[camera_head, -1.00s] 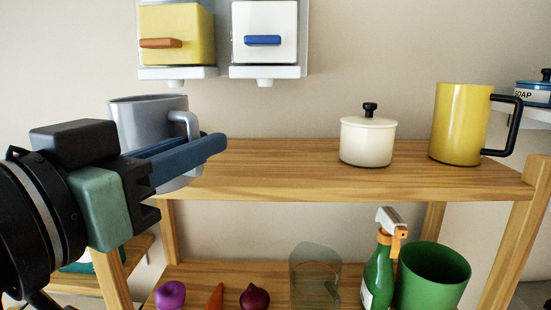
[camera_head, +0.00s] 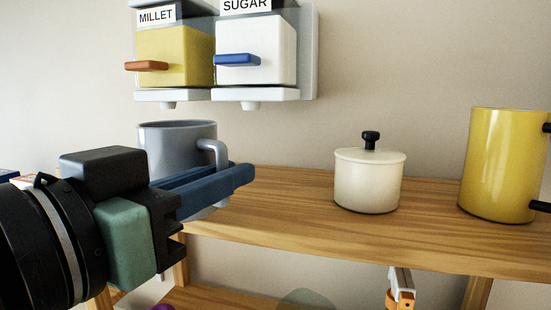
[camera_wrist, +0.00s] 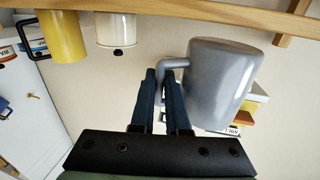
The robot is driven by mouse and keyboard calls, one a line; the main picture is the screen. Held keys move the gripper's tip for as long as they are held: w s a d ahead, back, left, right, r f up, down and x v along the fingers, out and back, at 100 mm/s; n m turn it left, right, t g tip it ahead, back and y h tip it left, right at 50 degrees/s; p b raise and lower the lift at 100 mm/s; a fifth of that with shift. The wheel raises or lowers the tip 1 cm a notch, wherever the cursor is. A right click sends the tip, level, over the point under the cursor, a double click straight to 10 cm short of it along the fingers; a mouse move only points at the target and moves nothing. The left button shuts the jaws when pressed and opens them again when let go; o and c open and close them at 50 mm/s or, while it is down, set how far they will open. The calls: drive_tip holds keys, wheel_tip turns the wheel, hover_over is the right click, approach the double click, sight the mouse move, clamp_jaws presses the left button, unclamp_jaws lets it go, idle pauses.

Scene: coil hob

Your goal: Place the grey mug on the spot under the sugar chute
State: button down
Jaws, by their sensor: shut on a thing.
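The grey mug (camera_head: 172,148) is upright, with its handle toward the right. My gripper (camera_head: 241,172) is shut on the mug's handle; the wrist view shows the blue fingers (camera_wrist: 160,80) at the handle, beside the mug's body (camera_wrist: 215,80). The white SUGAR dispenser (camera_head: 262,35) hangs on the wall, with a blue lever and a small chute (camera_head: 250,106) underneath. In the head view the mug shows below the MILLET chute and left of the sugar chute. I cannot make out a marked spot; my fingers hide part of the shelf there.
The yellow MILLET dispenser (camera_head: 175,55) hangs left of the sugar one. A cream lidded pot (camera_head: 367,182) and a large yellow mug (camera_head: 500,165) stand on the wooden shelf (camera_head: 300,210). The shelf between my gripper and the pot is clear. A spray bottle (camera_head: 400,285) is below.

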drive_tip(key=p+x, duration=0.4)
drive_tip(key=x, duration=0.9)
drive_tip(key=shift+w+d+r+p, duration=0.1)
drive_tip(key=shift+d+p, duration=0.1)
drive_tip(key=shift+p, duration=0.1)
drive_tip(key=shift+a+f, duration=0.1)
drive_tip(key=shift+f, duration=0.7)
drive_tip(key=shift+f, duration=0.15)
drive_tip(key=c, duration=0.9)
unclamp_jaws()
